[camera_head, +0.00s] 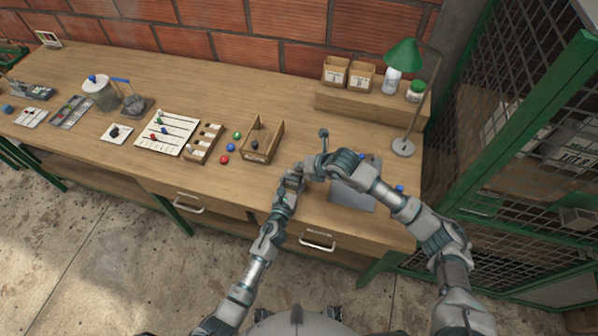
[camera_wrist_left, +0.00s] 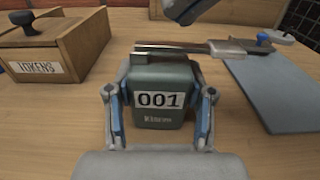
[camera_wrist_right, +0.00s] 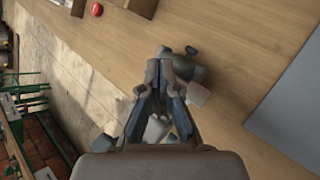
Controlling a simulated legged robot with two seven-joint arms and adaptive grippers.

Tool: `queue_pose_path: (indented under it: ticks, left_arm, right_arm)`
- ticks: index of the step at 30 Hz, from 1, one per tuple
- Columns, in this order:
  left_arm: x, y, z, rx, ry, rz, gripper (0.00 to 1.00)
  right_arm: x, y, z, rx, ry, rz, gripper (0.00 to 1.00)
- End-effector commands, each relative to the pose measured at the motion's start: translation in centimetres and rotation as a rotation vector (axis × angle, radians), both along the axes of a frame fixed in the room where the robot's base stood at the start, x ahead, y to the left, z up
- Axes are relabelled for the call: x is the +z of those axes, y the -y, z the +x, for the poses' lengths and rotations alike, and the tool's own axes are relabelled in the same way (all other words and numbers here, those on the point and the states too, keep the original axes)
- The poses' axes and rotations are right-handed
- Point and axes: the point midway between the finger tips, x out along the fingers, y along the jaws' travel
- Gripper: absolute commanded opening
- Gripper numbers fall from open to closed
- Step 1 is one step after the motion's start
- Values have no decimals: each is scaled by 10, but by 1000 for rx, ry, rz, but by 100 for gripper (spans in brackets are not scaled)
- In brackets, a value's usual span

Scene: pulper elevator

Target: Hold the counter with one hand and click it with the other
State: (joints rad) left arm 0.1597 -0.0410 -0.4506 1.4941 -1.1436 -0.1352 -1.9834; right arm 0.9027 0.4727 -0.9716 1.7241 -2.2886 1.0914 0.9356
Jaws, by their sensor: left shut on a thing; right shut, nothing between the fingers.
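The counter (camera_wrist_left: 160,92) is a dark grey-green box showing 001 in the left wrist view. It sits upright between the fingers of my left gripper (camera_wrist_left: 158,108), which is shut on its sides. In the head view my left gripper (camera_head: 291,178) is low over the table, and the arms mostly hide the counter. My right gripper (camera_wrist_right: 172,62) is shut and empty, with its tips close to a dark part beneath them, probably the counter. I cannot tell whether they touch. In the head view it is at the same spot (camera_head: 308,170). A silvery bar shows at the counter's top edge.
A wooden tokens box (camera_wrist_left: 60,45) stands left of the counter. A blue-grey board (camera_wrist_left: 275,90) lies to its right. Coloured balls (camera_head: 231,147), a peg board (camera_head: 166,133) and a lamp (camera_head: 403,147) are further off. The table's front edge is close to my arms.

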Motion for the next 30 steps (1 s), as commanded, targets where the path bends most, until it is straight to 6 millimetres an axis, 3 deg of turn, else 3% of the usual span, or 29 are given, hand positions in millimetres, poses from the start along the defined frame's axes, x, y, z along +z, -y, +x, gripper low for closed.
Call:
queue_pose_path:
  ticks: [30]
  left_arm:
    - [-1,0,0,1,-1,0,16]
  right_arm:
    - [-9,0,-1,0,0,0,0]
